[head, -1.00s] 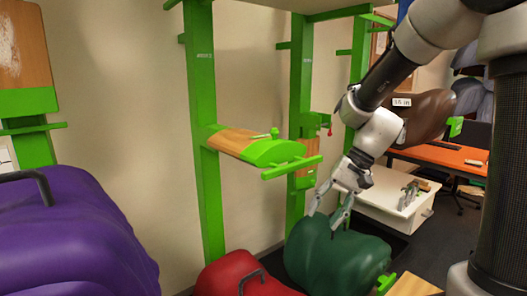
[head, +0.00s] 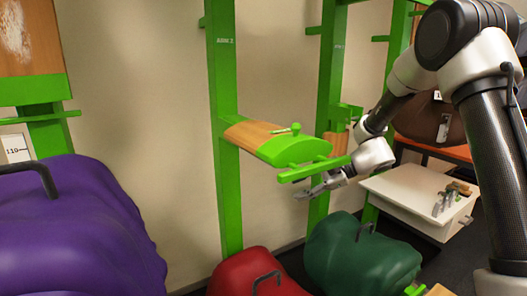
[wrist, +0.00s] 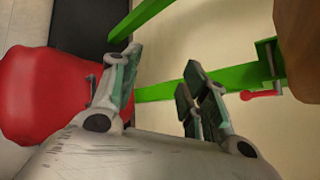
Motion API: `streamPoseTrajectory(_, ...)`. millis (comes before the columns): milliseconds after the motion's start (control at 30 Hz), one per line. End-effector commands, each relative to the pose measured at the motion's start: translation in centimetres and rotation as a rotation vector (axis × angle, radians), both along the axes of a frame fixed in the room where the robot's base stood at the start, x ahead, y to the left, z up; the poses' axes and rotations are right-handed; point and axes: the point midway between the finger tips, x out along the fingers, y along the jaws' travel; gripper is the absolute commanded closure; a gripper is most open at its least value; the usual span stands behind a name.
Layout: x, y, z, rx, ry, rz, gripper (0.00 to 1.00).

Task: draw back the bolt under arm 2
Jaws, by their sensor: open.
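Arm 2 (head: 250,135) is a wooden arm with a green front end and crossbar, fixed to a green post (head: 221,80). In the wrist view, its wooden underside (wrist: 299,45) seems to fill the right edge. The bolt (wrist: 262,94) shows there as a red handle at a green bracket beside the post; in the head view it is hidden. My gripper (head: 303,193) is open and empty, just below the arm's front crossbar, pointing left. In the wrist view, the gripper's fingers (wrist: 163,66) are apart, with the bolt to their right and not between them.
A red saddle (head: 240,275) and a green saddle (head: 360,255) stand below; the red one also shows in the wrist view (wrist: 40,100). A purple saddle (head: 80,225) is at left. A white cabinet (head: 415,205) with small tools stands at right.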

Motion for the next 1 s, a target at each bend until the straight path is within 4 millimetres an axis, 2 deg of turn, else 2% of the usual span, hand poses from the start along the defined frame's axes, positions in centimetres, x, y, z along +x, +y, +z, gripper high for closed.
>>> streamPoseTrajectory(100, 5.0, 2.7, 0.6, 0.156, 0.054, -0.137, 0.55)
streamPoseTrajectory(233, 11.5, 5.1, 1.9, 0.368, 0.118, -0.311, 0.55)
streamPoseTrajectory(300, 14.3, 5.6, 2.7, 0.462, 0.142, -0.383, 0.55)
streamPoseTrajectory(400, 16.6, 5.9, 3.4, 0.544, 0.161, -0.440, 0.55)
streamPoseTrajectory(567, 18.0, 7.0, 3.7, 0.577, 0.169, -0.463, 0.55)
streamPoseTrajectory(800, 19.9, 10.5, 3.7, 0.576, 0.168, -0.461, 0.55)
streamPoseTrajectory(1000, 21.0, 12.4, 3.7, 0.574, 0.167, -0.462, 0.55)
